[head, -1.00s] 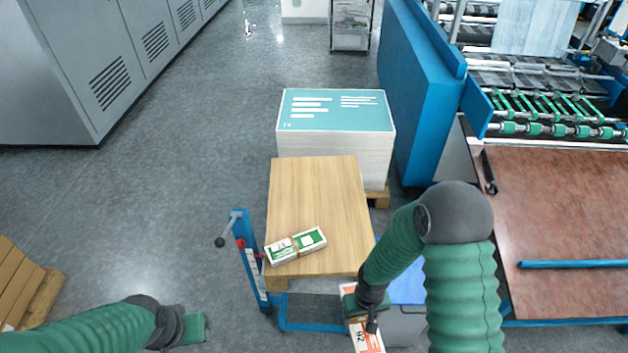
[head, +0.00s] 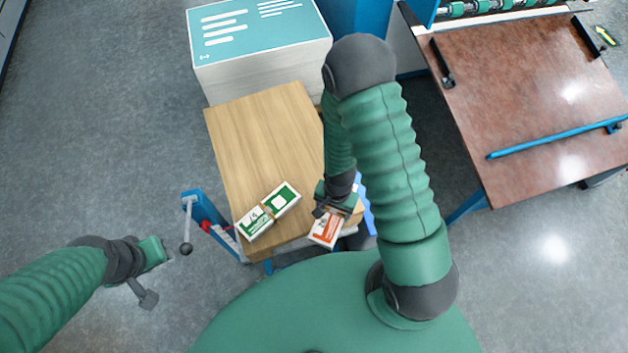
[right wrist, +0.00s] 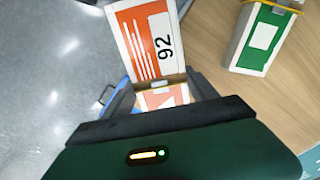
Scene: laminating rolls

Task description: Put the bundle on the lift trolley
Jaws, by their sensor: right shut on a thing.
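An orange-and-white bundle (head: 325,230) marked 92 is in my right gripper (head: 330,207). In the right wrist view the bundle (right wrist: 146,42) runs between the two dark fingers of the gripper (right wrist: 160,92). It is at the front right corner of the lift trolley's wooden top (head: 262,140); I cannot tell whether it touches the wood. A green-and-white bundle (head: 269,212) with a band lies on the wooden top to its left, apart from it. It also shows in the right wrist view (right wrist: 263,38). My left gripper (head: 150,275) is over the floor, left of the trolley; its jaws are unclear.
The trolley's blue post with its handle (head: 205,212) stands at its left. A tall paper stack with a teal top (head: 258,30) is behind. A brown table (head: 530,100) with a blue bar stands at the right. The wooden top is clear at the back.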

